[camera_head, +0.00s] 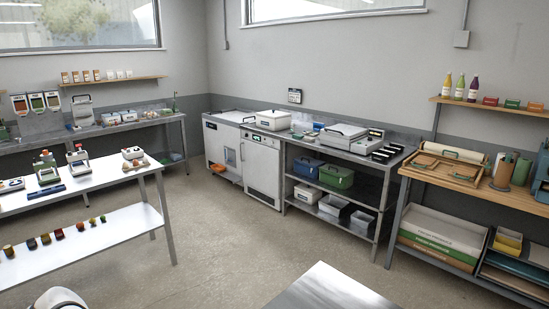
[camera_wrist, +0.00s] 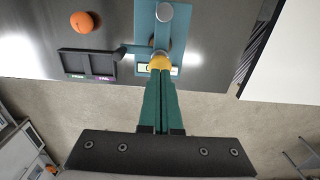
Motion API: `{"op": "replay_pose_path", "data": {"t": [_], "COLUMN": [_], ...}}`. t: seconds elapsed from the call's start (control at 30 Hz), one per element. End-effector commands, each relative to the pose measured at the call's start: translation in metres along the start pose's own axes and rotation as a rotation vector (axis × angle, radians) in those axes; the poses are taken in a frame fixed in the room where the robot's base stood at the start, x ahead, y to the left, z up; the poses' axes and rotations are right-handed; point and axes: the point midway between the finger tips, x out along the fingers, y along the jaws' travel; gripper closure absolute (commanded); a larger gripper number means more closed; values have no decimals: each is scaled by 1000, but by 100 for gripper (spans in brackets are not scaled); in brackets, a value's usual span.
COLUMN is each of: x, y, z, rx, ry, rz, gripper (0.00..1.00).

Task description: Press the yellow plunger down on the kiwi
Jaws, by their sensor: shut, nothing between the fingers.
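In the wrist view, the yellow plunger (camera_wrist: 159,62) shows as a rounded yellow top on a blue press-like stand (camera_wrist: 138,34). My gripper (camera_wrist: 161,72) has its two long green fingers shut together. Their tips overlap the near edge of the yellow top; I cannot tell whether they touch it or are above it. No kiwi can be made out; anything under the plunger is hidden. My gripper is not in the head view.
A black two-part tray (camera_wrist: 90,64) and an orange ball-shaped fruit (camera_wrist: 85,22) lie left of the stand. A grey round knob (camera_wrist: 164,12) sits beyond the plunger. The dark bench's near edge drops to open floor. A white surface (camera_wrist: 292,60) is at right.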

Motion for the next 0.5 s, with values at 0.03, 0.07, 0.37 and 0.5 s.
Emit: {"op": "replay_pose_path", "data": {"t": [0.03,0.07,0.37,0.5], "x": [2,2,10,13], "y": [0,0,0,0], "z": [0,0,0,0], "rx": [0,0,-1,-1], "ry": [-1,-1,-1,0], "rz": [0,0,1,1], "gripper": [100,100,100,100]}}
